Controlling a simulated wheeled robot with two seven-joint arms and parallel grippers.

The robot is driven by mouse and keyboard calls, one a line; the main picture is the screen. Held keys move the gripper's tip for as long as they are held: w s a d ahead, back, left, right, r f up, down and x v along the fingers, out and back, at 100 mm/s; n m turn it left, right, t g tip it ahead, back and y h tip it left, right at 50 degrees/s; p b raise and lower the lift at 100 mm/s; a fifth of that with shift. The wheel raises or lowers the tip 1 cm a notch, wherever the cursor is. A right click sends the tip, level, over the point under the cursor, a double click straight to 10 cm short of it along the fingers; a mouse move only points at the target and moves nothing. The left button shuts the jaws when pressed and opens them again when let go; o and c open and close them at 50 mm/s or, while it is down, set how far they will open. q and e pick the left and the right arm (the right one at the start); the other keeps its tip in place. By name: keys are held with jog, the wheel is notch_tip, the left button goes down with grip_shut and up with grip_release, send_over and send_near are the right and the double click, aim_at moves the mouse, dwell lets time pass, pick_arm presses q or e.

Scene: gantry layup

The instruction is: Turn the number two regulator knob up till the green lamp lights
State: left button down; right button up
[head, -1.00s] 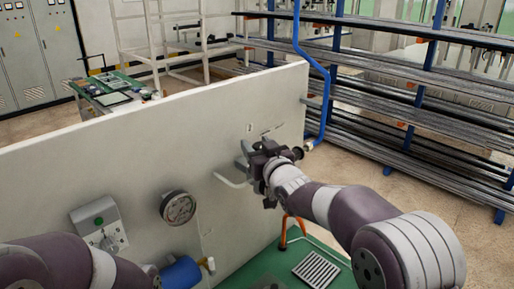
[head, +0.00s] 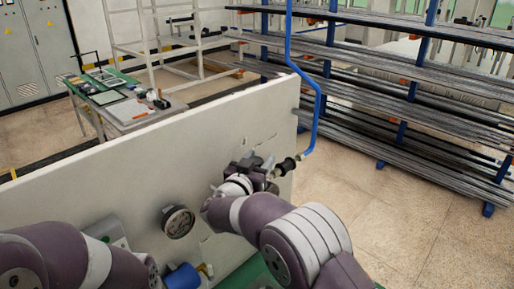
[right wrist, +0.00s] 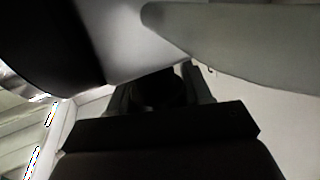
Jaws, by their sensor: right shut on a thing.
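My right gripper (head: 248,167) is at the upright pale panel, near its right end. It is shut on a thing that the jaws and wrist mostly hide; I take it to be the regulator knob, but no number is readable. In the right wrist view a dark rounded shape (right wrist: 160,92) shows between dark gripper parts, too dim to identify. A black cylindrical fitting (head: 287,166) sticks out just right of the gripper, near the blue hose's lower end. The grey lamp box (head: 108,230) is mostly behind my left arm, and its green lamp is hidden. My left gripper is not in view.
A round gauge (head: 178,221) is on the panel (head: 90,185), left of my right arm. A blue cylinder (head: 183,277) sits below it. A blue hose (head: 317,105) runs down past the panel's right edge. Bar racks (head: 400,95) stand behind; open floor lies right.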

jog(key=shift+s+d+r+m+g+h+p, duration=0.15)
jog(key=shift+m+g+h+p, duration=0.2)
jog(key=shift+m+g+h, duration=0.5)
jog(key=shift+d+r+m+g+h+p, duration=0.1)
jog(key=shift+m+g+h+p, duration=0.25)
jog(key=shift+m+h, duration=0.55)
jog(key=shift+h, duration=0.45)
jog(key=shift+r, duration=0.1)
jog(key=o, duration=1)
jog(key=shift+c, duration=0.2)
jog(key=shift+s+a, duration=0.15)
jog(key=shift+s, duration=0.05)
